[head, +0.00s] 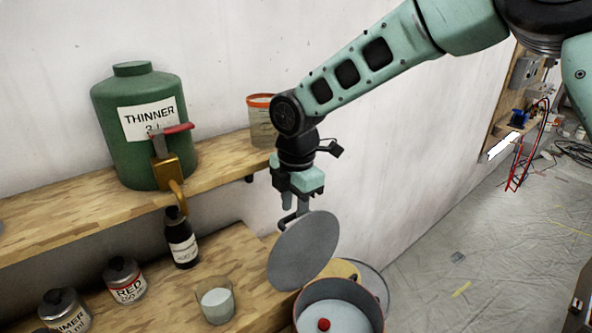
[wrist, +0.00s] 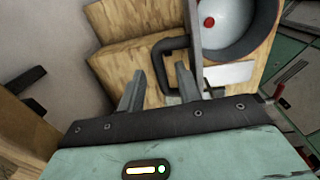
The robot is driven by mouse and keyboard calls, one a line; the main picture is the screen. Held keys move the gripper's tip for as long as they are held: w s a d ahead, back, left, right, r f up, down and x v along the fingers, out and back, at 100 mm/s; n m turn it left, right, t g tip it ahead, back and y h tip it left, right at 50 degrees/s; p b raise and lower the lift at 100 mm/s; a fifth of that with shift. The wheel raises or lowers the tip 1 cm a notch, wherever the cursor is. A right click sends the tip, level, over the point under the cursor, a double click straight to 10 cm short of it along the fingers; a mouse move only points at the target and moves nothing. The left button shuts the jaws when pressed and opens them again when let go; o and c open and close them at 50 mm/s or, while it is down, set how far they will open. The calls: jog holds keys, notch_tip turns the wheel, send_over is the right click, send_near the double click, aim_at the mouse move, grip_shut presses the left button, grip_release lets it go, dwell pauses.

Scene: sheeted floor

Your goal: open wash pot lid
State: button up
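The wash pot (head: 378,318) stands on the wooden bench at the bottom of the head view, its mouth uncovered; its dark rim shows in the wrist view (wrist: 232,52). The grey round lid (head: 304,250) is tilted up steeply at the pot's back left side. Its dark bracket handle (wrist: 171,43) faces my gripper. My gripper (head: 296,207) points down beside the lid's upper left. In the wrist view its fingers (wrist: 160,69) are apart, with the handle's bar showing between them. I cannot tell whether they touch it.
A red ball (head: 324,324) is inside the pot. A glass of whitish liquid (head: 216,303), a dark bottle (head: 183,245) and labelled tins (head: 125,280) stand to the left. A green thinner can (head: 118,98) and a clear container (head: 260,125) are on the shelf. Open floor (head: 450,250) lies right.

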notch_tip(320, 180, up, 16)
jog(key=b, duration=0.3)
jog(key=shift+s+d+b, duration=0.3)
jog(key=shift+s+b, duration=0.1)
jog(key=shift+s, duration=0.05)
jog(key=shift+f, duration=0.15)
jog(key=s+d+f+m+b, duration=0.2)
jog(key=s+d+f+m, duration=0.2)
jog(key=s, duration=0.5)
jog(key=s+d+f+m+b, duration=0.3)
jog(key=s+d+f+m, duration=0.1)
jog(key=s+f+m, duration=0.3)
jog(key=s+d+f+m+b, duration=0.2)
jog(key=s+d+f+m, duration=0.3)
jog(key=s+f, duration=0.6)
jog(key=shift+s+f+m+g+b, duration=0.3)
jog(key=shift+f+m, duration=0.35)
jog(key=shift+m, duration=0.15)
